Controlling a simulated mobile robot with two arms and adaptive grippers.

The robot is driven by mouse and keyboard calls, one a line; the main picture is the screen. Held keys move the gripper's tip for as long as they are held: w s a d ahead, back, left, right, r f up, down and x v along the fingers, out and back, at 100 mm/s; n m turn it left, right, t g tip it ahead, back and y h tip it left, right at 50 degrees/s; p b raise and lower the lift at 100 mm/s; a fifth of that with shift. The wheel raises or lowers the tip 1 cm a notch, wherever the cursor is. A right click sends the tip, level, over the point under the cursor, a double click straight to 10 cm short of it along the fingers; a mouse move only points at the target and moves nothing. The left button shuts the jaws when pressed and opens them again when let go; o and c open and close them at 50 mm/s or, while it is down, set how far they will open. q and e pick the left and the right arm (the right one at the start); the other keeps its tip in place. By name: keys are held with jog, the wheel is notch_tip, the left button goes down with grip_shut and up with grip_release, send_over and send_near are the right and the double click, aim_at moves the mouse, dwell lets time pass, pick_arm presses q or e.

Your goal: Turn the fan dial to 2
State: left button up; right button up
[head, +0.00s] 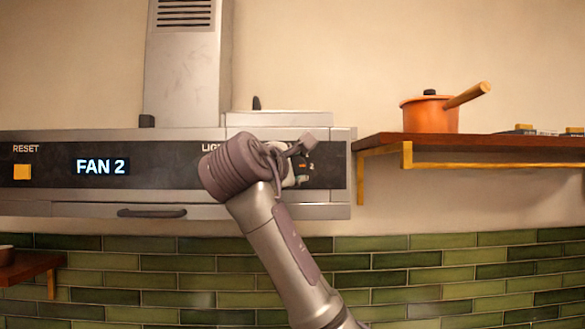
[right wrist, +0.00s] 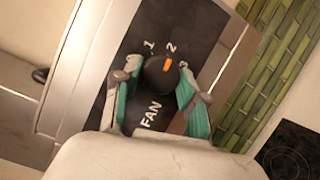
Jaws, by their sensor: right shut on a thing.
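The fan dial (right wrist: 160,74) is a round black knob with an orange mark, on the dark panel above the word FAN. In the right wrist view its orange mark points at the 2. My right gripper (right wrist: 157,85) is shut on the dial, one teal-padded finger on each side. In the head view my right gripper (head: 290,160) is at the right end of the hood panel (head: 165,165) and hides most of the dial. The display (head: 101,167) reads FAN 2. My left gripper is in neither view.
An orange reset button (head: 22,172) is at the panel's left end. A bar handle (head: 152,213) is below the panel. To the right, an orange pot (head: 430,115) stands on a wooden shelf (head: 470,141). Green tiles (head: 160,270) cover the wall below.

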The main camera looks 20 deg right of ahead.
jog(key=shift+m, duration=0.4)
jog(key=o, duration=1.1)
jog(key=shift+d, duration=0.1)
jog(key=shift+o, duration=0.2)
jog(key=v, duration=1.2)
jog(key=shift+r, duration=0.1)
